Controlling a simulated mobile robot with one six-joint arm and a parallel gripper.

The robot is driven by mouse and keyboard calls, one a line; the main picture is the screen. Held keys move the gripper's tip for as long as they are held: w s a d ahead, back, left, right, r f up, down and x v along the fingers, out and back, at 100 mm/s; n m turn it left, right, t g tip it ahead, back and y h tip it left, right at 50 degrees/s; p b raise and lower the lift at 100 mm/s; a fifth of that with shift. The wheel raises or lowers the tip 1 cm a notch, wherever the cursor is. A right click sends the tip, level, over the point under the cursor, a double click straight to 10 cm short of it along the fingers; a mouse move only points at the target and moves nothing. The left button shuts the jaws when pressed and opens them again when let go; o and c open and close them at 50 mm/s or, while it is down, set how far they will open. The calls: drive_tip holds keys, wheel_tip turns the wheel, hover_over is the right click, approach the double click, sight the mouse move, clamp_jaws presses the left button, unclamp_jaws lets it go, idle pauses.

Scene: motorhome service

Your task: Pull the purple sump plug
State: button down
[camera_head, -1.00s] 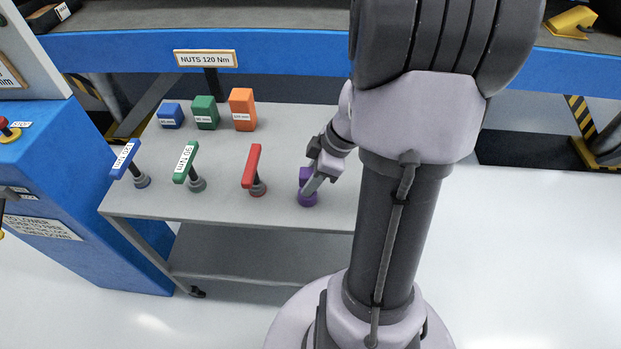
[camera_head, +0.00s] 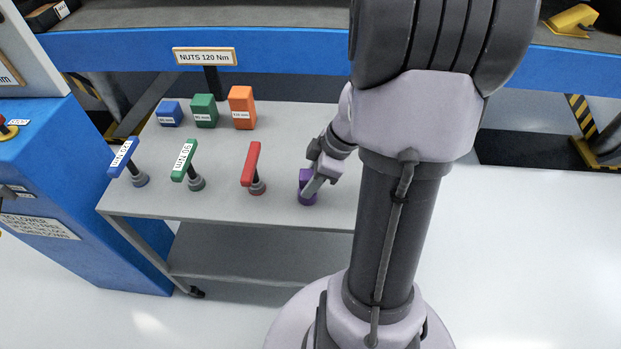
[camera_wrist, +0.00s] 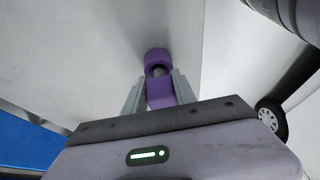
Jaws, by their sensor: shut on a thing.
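A purple piece (camera_head: 307,197) with a wider round base stands on the grey cart top (camera_head: 225,205), right of a red-handled tool. In the wrist view the same purple piece (camera_wrist: 158,57) shows a rounded end with a dark opening and a block between the fingers. My gripper (camera_head: 308,185) reaches down to it from the upper right and is shut on its upper part; in the wrist view the two grey fingers of my gripper (camera_wrist: 160,92) flank it. No other purple thing shows. Whether its base touches the cart is unclear.
Blue (camera_head: 122,158), green (camera_head: 185,160) and red (camera_head: 251,165) handled tools stand left along the cart. Blue (camera_head: 168,113), green (camera_head: 205,111) and orange (camera_head: 242,107) blocks stand behind them. A blue beam (camera_head: 290,52) crosses behind the cart.

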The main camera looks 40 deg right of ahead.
drive_tip(key=shift+f, duration=0.25)
drive_tip(key=shift+r+p, duration=0.3)
drive_tip(key=shift+r, duration=0.45)
drive_tip(key=shift+b, duration=0.45)
drive_tip(key=shift+f, duration=0.1)
idle(0.4)
drive_tip(key=shift+f, duration=0.65)
drive_tip(key=shift+r, duration=0.1)
